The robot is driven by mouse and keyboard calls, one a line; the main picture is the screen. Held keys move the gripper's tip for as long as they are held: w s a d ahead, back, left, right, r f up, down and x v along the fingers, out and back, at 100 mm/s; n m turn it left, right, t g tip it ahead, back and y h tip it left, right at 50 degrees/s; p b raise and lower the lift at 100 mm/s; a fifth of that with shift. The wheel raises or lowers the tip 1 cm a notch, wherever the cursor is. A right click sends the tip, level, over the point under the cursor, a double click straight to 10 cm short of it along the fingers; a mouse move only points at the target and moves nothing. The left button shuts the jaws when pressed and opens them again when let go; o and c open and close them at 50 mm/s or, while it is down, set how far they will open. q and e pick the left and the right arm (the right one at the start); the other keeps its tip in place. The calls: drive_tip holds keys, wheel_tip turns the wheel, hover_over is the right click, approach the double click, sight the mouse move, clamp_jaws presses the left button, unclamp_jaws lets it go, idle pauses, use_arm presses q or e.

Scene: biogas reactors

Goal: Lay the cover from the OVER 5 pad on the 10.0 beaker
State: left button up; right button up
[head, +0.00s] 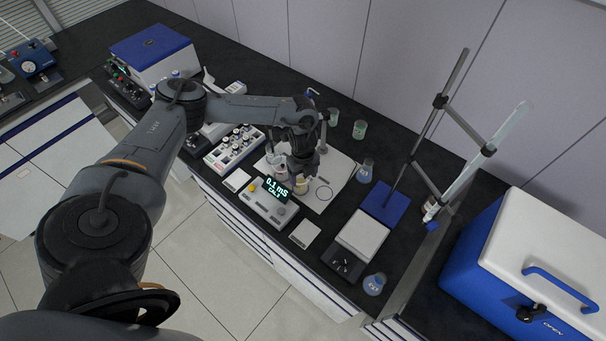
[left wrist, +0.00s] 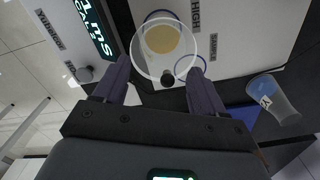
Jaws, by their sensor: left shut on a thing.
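My left gripper (left wrist: 160,75) shows in the left wrist view with its fingers on either side of a clear round cover (left wrist: 138,62) with a black knob, gripping it by the rim. Below the cover, and seen through it, is a beaker with yellow liquid (left wrist: 162,39). In the head view my left gripper (head: 303,168) is right over this yellow beaker (head: 302,186); I cannot tell whether cover and beaker touch. A beaker with pinkish liquid (head: 280,172) stands just left. No 10.0 or OVER 5 label is readable. My right gripper is not in view.
The meter (head: 267,204) reads 0.1 mS in front of the white mat (head: 338,172), which has an empty blue ring (head: 323,193). White pads (head: 305,234) flank the meter. Blue-liquid flasks (head: 365,171) and a stand (head: 405,170) are to the right.

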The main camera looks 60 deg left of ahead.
use_arm(q)
drive_tip(key=shift+f, duration=0.5)
idle(0.5)
idle(0.5)
idle(0.4)
drive_tip(key=o, duration=1.1)
drive_tip(key=shift+r+p, duration=0.15)
drive_tip(key=shift+p, duration=0.15)
wheel_tip(320, 180, up, 2)
drive_tip(key=shift+r+p, duration=0.1)
drive_tip(key=shift+p, duration=0.95)
drive_tip(key=shift+r+p, duration=2.25)
drive_tip(key=shift+p, duration=0.05)
